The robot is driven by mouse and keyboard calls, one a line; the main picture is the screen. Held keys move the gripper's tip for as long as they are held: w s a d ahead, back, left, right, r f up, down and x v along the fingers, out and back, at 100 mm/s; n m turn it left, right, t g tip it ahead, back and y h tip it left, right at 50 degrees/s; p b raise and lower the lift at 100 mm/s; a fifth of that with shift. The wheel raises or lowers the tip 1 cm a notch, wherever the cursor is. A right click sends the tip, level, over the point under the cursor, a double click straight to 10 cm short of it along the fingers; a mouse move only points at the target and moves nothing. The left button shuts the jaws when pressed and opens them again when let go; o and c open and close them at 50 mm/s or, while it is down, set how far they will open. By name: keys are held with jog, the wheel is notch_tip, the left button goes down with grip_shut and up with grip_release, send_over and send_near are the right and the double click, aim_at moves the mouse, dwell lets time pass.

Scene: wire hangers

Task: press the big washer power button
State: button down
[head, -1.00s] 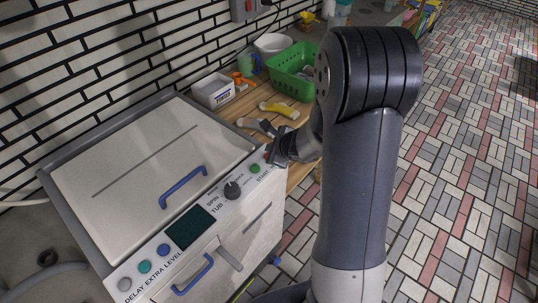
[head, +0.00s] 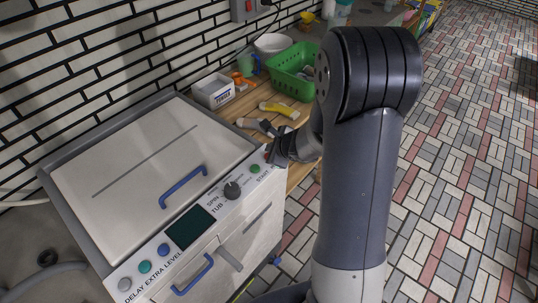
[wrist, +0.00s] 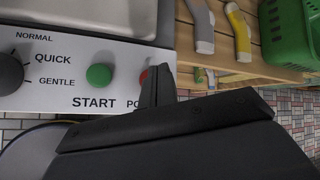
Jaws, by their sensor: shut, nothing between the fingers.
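The washer (head: 135,165) has a white control panel along its front top edge. In the wrist view, the red power button (wrist: 144,75) is partly hidden behind my gripper, beside the partly covered "PO..." label. The green START button (wrist: 98,75) is to its left and shows in the head view too (head: 255,168). My gripper (wrist: 156,86) is shut and empty, with its tips at the red button's right edge; I cannot tell whether they touch it. In the head view, my gripper (head: 272,158) is over the panel's right end.
A dark knob (head: 232,190) and a dark display (head: 190,228) are further left on the panel. A wooden counter (head: 240,115) beside the washer holds a white box (head: 213,92), a green basket (head: 295,70) and several tools. The tiled floor at right is clear.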

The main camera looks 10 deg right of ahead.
jog(key=shift+f, duration=0.15)
jog(key=shift+f+b, duration=0.3)
jog(key=shift+b, duration=0.35)
jog(key=shift+f+b, duration=0.4)
jog(key=shift+b, duration=0.1)
dwell(0.4)
dwell(0.4)
jog(key=shift+r+p, duration=0.65)
jog(key=shift+r, duration=0.2)
jog(key=shift+r+p, duration=2.15)
jog(key=shift+r, duration=0.4)
jog(key=shift+f, duration=0.1)
